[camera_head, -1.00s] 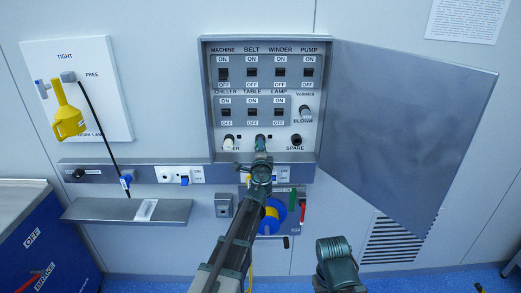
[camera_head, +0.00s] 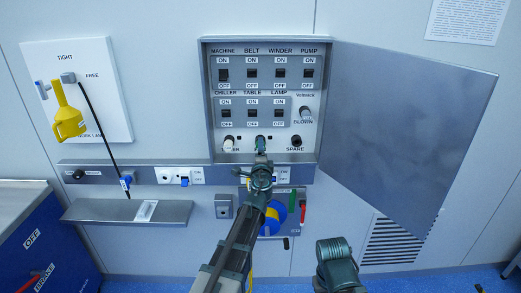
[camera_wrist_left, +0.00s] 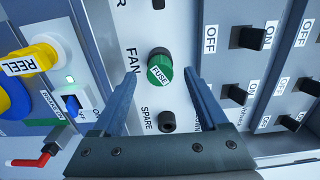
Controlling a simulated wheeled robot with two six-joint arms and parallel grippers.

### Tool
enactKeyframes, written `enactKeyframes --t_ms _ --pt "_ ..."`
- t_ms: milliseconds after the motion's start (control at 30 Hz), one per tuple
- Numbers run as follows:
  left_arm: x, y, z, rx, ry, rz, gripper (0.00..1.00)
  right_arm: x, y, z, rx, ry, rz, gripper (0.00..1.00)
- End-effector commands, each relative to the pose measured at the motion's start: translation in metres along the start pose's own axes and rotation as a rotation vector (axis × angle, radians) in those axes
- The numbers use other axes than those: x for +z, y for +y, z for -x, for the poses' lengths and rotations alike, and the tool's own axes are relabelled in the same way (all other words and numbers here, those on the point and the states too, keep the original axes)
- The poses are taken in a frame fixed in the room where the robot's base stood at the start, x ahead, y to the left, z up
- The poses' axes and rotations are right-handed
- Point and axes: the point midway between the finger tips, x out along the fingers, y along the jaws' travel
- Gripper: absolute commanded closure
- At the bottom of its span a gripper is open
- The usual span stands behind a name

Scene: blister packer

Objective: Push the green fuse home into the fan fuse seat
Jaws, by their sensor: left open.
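The green fuse (camera_wrist_left: 160,70), with a white FUSE label on its end, stands in a dark round seat beside the word FAN in the left wrist view. Its end sticks out from the panel. My left gripper (camera_wrist_left: 161,76) is open, one finger on each side of the fuse, and a gap shows beside each finger. In the head view, my left gripper (camera_head: 261,155) is in front of the lower edge of the open cabinet and hides most of the fan seat. My right gripper is out of view; only part of my right arm shows at the bottom.
The dark SPARE seat (camera_wrist_left: 167,122) is close to the fuse. Rows of black switches (camera_head: 252,73) fill the cabinet (camera_head: 207,150) above. Its open door (camera_head: 405,130) stands out to the right. A yellow REEL plug (camera_wrist_left: 38,57) and a red-handled valve (camera_wrist_left: 30,161) are at left in the wrist view.

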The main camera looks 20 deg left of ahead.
Motion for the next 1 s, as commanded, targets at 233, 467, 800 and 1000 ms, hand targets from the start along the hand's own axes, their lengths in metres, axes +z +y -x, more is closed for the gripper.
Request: enactKeyframes --t_ms 233,467,800,1000 --pt "0.001 0.000 0.055 0.000 0.002 0.000 0.24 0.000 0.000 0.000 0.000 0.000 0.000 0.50" --pt "0.001 0.000 0.102 0.000 0.002 0.000 0.24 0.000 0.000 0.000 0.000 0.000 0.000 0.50" --pt "0.000 0.000 0.116 0.000 0.000 0.000 0.24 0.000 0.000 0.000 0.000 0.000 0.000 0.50" --pt "0.000 0.000 0.115 0.000 0.000 0.000 0.24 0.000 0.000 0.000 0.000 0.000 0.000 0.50"
